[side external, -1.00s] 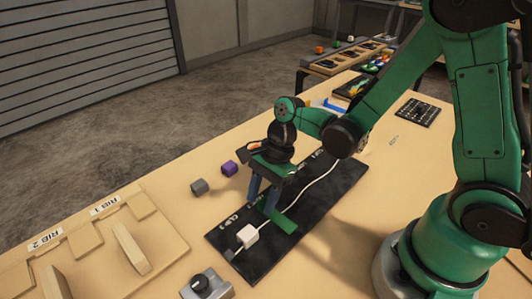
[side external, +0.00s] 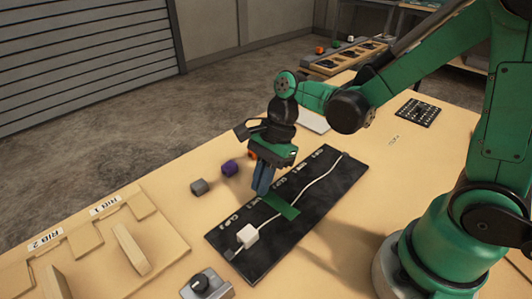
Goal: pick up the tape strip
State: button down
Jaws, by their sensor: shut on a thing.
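The green tape strip (side external: 284,207) is held at its far-left end and stretches toward the lower right above the black board (side external: 318,205). My gripper (side external: 261,192) is shut on it, with its blue-grey fingers pointing down over the board's left edge. I cannot tell exactly how high the strip is above the board. A white cable (side external: 318,186) runs along the board, partly hidden behind the strip, to a white block (side external: 247,235) at the near end.
A purple cube (side external: 230,168) and a grey cube (side external: 199,187) lie left of the board. A wooden fixture with rib labels (side external: 166,236) is at lower left, and a grey knob box (side external: 206,285) is in front.

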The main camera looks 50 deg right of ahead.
notch_tip(320, 180, up, 20)
dwell(0.7)
jog(key=shift+f, duration=0.1)
